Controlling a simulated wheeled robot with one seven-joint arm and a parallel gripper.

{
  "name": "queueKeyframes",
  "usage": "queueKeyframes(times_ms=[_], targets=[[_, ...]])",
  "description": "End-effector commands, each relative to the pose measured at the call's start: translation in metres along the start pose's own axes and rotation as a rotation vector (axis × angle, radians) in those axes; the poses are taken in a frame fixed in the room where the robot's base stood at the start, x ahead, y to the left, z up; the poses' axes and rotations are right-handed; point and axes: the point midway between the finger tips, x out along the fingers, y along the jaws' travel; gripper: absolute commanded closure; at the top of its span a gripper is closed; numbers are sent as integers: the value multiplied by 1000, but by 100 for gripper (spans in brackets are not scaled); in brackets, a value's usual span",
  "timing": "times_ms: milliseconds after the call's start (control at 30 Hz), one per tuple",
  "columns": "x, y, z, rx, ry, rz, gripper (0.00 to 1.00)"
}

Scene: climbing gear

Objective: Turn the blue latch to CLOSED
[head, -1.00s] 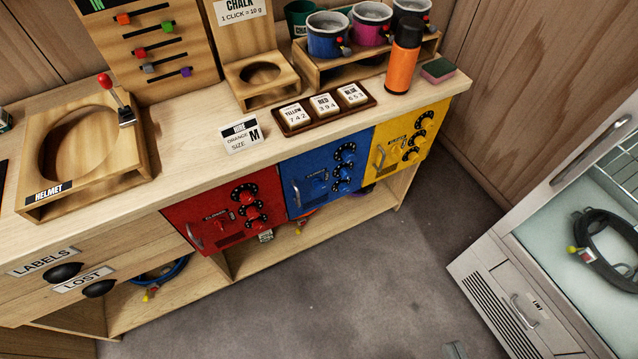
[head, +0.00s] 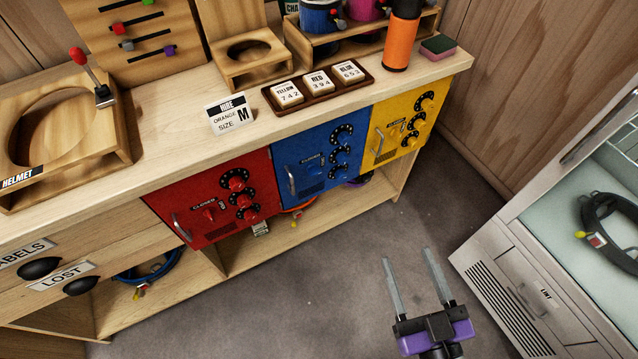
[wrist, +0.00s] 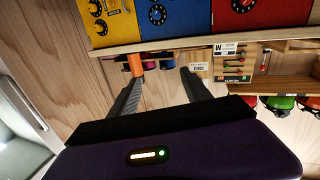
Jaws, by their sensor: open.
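The blue locker door (head: 318,158) sits between the red and yellow doors under the counter in the head view. Its small blue latch (head: 315,160) is near the middle of the door, left of a column of dark dials; its label is too small to read. The blue door also shows at the top of the wrist view (wrist: 172,14), where the latch cannot be made out. My gripper (head: 408,266) is open and empty, over the floor in front of the cabinet, right of and apart from the blue door. Its fingers also show in the wrist view (wrist: 160,85).
The red door (head: 215,200) and yellow door (head: 400,128) flank the blue one. A code tray (head: 318,90) and a hire card (head: 230,115) stand on the counter. A white cabinet (head: 500,270) stands at the right. The floor between is clear.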

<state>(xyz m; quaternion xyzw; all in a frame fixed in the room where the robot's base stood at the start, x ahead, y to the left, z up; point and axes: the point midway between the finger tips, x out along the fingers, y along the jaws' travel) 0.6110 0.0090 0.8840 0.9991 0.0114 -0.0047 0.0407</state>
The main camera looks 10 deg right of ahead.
Motion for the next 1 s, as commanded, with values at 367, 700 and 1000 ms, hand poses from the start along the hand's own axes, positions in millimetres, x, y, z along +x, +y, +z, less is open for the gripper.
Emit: queueKeyframes(times_ms=[367, 700, 1000], targets=[[154, -25, 90, -48, 121, -69, 44], [277, -56, 148, -42, 119, -199, 44], [277, -80, 196, 60, 23, -293, 44]])
